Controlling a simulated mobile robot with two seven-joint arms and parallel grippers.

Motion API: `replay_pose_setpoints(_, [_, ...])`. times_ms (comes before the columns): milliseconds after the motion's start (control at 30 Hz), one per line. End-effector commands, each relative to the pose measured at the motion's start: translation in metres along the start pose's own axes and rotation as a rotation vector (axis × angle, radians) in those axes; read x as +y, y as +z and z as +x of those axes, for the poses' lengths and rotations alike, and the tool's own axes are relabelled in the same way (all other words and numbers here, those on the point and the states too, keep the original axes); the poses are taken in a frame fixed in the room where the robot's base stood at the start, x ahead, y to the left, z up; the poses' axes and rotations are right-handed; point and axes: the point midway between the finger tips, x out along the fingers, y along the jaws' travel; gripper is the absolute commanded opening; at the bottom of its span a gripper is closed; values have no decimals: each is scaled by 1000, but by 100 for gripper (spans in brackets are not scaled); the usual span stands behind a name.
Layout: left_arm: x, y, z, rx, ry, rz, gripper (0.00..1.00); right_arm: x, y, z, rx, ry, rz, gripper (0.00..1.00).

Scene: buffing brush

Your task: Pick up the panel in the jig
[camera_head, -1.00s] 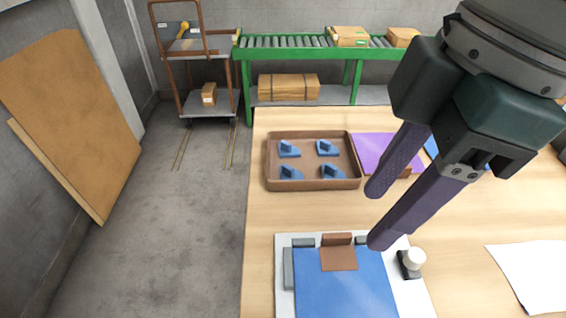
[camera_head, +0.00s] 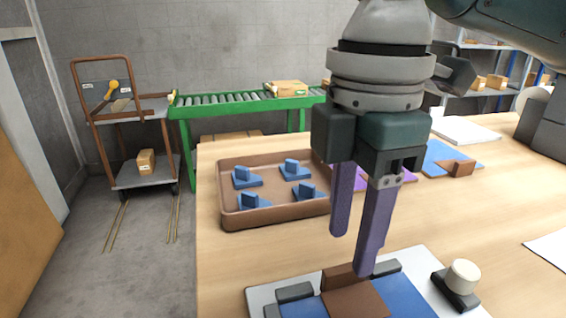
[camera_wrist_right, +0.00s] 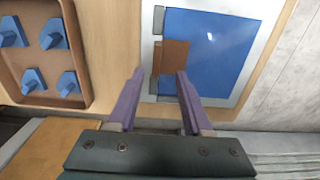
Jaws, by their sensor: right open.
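The blue panel (camera_head: 405,297) lies flat in the jig, a white plate (camera_head: 436,272) with grey stops, at the bottom of the head view. A brown block (camera_head: 345,292) sits at the panel's far edge. In the right wrist view the panel (camera_wrist_right: 222,55) and brown block (camera_wrist_right: 174,57) show more fully. My right gripper (camera_head: 353,254) points down above the jig's far edge, open and empty. In the wrist view its fingertips (camera_wrist_right: 160,73) lie near the block, one beside it and one overlapping its edge; contact cannot be told. My left gripper is not in view.
A brown tray (camera_head: 228,220) with several blue brackets stands left of the gripper. A black base with a white knob (camera_head: 463,277) is at the jig's right. Purple and blue panels (camera_head: 445,157) lie behind.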

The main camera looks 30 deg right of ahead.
Motion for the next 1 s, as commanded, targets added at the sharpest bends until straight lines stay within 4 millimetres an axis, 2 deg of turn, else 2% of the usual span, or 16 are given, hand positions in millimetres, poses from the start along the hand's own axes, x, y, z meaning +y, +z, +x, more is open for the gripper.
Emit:
replay_pose_setpoints(300, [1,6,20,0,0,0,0,4,-1,47,-2,-1,1,50])
replay_pose_setpoints(567, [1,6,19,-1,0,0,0,4,-1,49,0,1,-1,50])
replay_pose_setpoints(1000, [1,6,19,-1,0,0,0,4,-1,49,0,1,0,0])
